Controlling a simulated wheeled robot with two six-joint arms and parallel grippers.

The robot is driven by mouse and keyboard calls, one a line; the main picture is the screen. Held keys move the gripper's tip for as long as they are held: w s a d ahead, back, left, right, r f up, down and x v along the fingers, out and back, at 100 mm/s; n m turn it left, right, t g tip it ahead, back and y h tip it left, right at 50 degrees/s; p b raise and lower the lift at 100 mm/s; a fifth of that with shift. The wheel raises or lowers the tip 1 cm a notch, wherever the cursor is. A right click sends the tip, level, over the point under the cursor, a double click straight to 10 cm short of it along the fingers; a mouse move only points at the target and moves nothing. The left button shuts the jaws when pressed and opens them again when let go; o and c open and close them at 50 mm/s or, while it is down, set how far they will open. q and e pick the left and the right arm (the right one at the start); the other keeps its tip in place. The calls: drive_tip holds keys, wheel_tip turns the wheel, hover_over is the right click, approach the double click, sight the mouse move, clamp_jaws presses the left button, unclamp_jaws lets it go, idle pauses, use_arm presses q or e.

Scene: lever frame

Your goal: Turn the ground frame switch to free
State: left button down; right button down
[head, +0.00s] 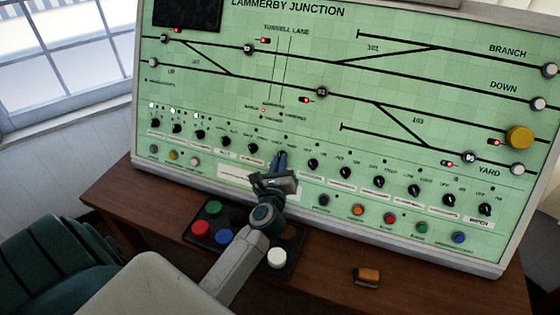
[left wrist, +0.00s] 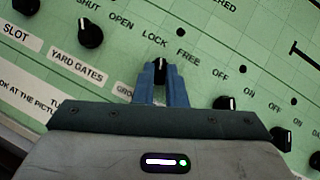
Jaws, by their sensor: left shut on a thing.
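The ground frame switch, a small black rotary knob (left wrist: 160,67), sits between my blue fingers in the left wrist view. The words LOCK and FREE are printed just above it, LOCK to the left and FREE to the right. Its label below is mostly covered by my gripper; only the first letters show. I cannot tell clearly which word its pointer faces. My left gripper (head: 281,158) reaches up to the panel's knob row in the head view and is shut on this knob. It hides the knob there. My right gripper is in neither view.
The green signal panel (head: 300,60) stands on a brown desk (head: 120,205). Other black knobs sit close by, including the yard gates knob (left wrist: 90,33) and one to the right (left wrist: 224,103). A tray of coloured buttons (head: 214,208) and a small orange-brown block (head: 367,277) are on the desk.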

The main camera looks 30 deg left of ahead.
use_arm(q)
drive_tip(key=m+h, duration=0.1)
drive_tip(key=m, duration=0.1)
drive_tip(key=m+t+h+p, duration=0.1)
drive_tip(key=m, duration=0.1)
drive_tip(key=shift+s+a+r, duration=0.1)
drive_tip(key=shift+a, duration=0.1)
drive_tip(key=m+t+h+p, duration=0.1)
drive_tip(key=m+h+p, duration=0.1)
drive_tip(key=m, duration=0.3)
drive_tip(key=shift+a+h, duration=0.2)
drive_tip(key=shift+h, duration=0.4)
drive_tip(key=m+h+p, duration=0.1)
drive_tip(key=m, duration=0.2)
drive_tip(key=m+h+p, duration=0.1)
drive_tip(key=m+h, duration=0.1)
drive_tip(key=m, duration=0.1)
drive_tip(key=shift+a+g+h, duration=0.2)
drive_tip(key=shift+g+h, duration=0.1)
drive_tip(key=shift+m+h+p, duration=0.3)
drive_tip(key=shift+m+p, duration=0.05)
drive_tip(key=shift+m, duration=0.45)
drive_tip(key=c, duration=1.5)
unclamp_jaws()
drive_tip(key=shift+s, duration=0.15)
